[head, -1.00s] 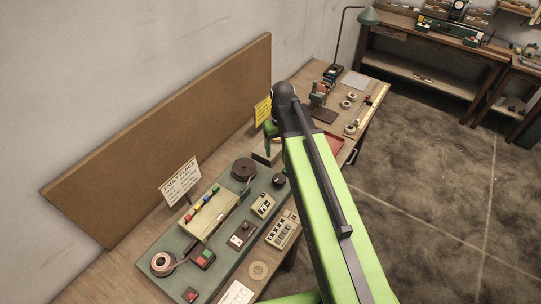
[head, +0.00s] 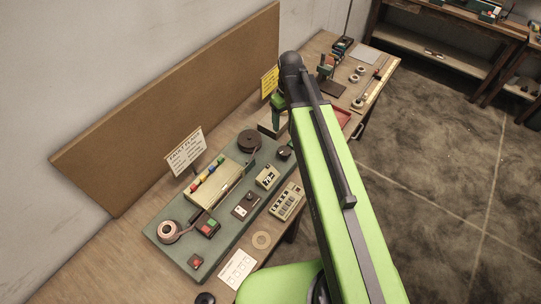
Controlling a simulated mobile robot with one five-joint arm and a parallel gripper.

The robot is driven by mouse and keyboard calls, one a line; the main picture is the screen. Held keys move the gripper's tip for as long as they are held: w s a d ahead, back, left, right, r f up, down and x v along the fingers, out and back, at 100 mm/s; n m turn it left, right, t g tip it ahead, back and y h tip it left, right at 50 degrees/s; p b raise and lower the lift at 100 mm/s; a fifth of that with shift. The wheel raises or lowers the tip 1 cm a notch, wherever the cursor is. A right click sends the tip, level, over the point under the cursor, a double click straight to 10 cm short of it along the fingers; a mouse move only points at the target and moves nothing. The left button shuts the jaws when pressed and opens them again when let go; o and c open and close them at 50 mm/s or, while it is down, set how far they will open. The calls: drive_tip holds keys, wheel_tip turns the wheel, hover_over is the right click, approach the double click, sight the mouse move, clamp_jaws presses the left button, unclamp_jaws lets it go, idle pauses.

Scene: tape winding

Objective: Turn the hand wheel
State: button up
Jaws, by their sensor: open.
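A grey-green winding board (head: 165,247) lies on the long wooden bench. Near its far right end sits a small round black knob (head: 284,152), which may be the hand wheel; it is too small to be sure. A dark flat reel (head: 249,141) sits at the far end, and a tan tape roll (head: 168,232) at the near left end. A strip of tape leads from the roll along the board. My green arm reaches up from the lower right to a black joint right of the board.
A propped card (head: 186,152) and a brown backboard (head: 165,110) stand behind the board. A yellow sign (head: 269,82) is near my arm. The floor at right is clear.

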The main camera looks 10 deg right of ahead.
sight(284, 150)
drive_tip(key=shift+n, duration=0.4)
wheel_tip(284, 150, down, 18)
drive_tip(key=b, duration=1.7)
drive_tip(key=shift+r+b, duration=0.2)
drive_tip(key=shift+b, duration=0.1)
drive_tip(key=shift+r, duration=0.1)
drive_tip(key=c, duration=1.4)
